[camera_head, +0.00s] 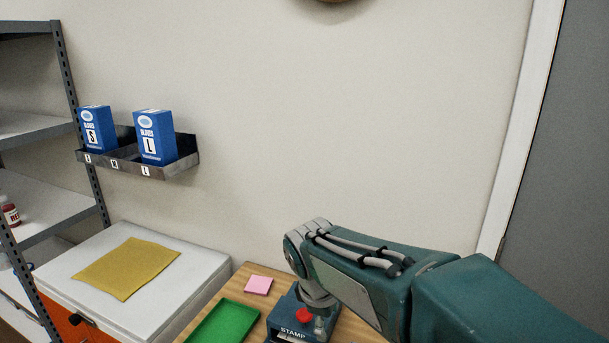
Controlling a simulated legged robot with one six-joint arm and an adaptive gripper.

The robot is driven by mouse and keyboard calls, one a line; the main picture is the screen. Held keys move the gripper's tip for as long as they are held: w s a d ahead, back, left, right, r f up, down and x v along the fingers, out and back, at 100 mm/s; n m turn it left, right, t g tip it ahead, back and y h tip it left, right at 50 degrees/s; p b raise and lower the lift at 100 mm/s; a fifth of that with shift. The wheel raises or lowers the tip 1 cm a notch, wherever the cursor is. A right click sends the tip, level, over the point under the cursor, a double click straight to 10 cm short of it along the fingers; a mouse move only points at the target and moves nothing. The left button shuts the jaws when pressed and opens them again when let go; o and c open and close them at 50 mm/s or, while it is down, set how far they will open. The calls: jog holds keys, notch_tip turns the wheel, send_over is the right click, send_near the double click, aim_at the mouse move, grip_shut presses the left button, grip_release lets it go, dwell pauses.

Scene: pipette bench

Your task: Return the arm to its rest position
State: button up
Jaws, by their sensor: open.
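My teal arm comes in from the lower right and bends down at its grey wrist. My gripper (317,306) points down at the bottom middle, partly hidden by the arm, and is open. It is just over or beside a dark blue stamp device (284,329) with a red button (304,315). I cannot tell whether the two touch. Nothing shows held in the gripper, though its fingertips are not clear.
A wooden table (238,287) bears a green tray (224,326) and a pink pad (258,286). Left are a white-lidded chest (205,262) with a yellow cloth (126,267), a wall bin (184,165) with blue boxes (154,137), and a metal shelf (35,125). Open air lies above the arm.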

jog(key=s+d+r+m+t, duration=0.1)
jog(key=s+d+m, duration=0.4)
jog(key=s, duration=0.3)
jog(key=s+d+r+m+t+y, duration=0.1)
jog(key=s+d+m+t, duration=0.1)
jog(key=s+d+m, duration=0.4)
jog(key=shift+s+r+m+y, duration=0.3)
jog(key=shift+s+r+m, duration=0.1)
jog(key=shift+s+m, duration=0.75)
jog(key=shift+d, duration=0.1)
